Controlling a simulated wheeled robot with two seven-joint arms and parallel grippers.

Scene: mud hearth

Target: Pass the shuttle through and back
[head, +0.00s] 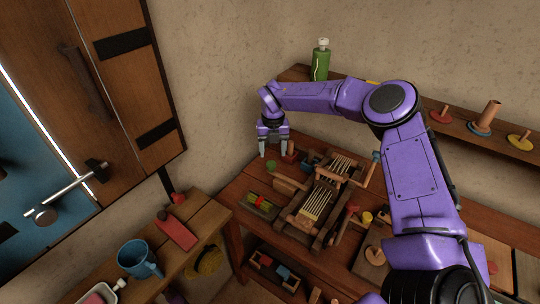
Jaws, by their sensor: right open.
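A small wooden loom (303,222) with pale warp threads stands on the wooden table. A brown wooden piece (289,184) lies at the loom's left side; I cannot tell whether it is the shuttle. My right gripper (274,154) points down with its fingers apart, behind and to the left of the loom near the wall. I see nothing between its fingers. My left gripper is not in view.
A dark tray (246,203) with colourful pieces lies left of the loom. Small pots, one green (271,164), stand near my right gripper. A shelf behind holds a green bottle (320,62) and spools. A blue mug (138,259) stands on the left bench.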

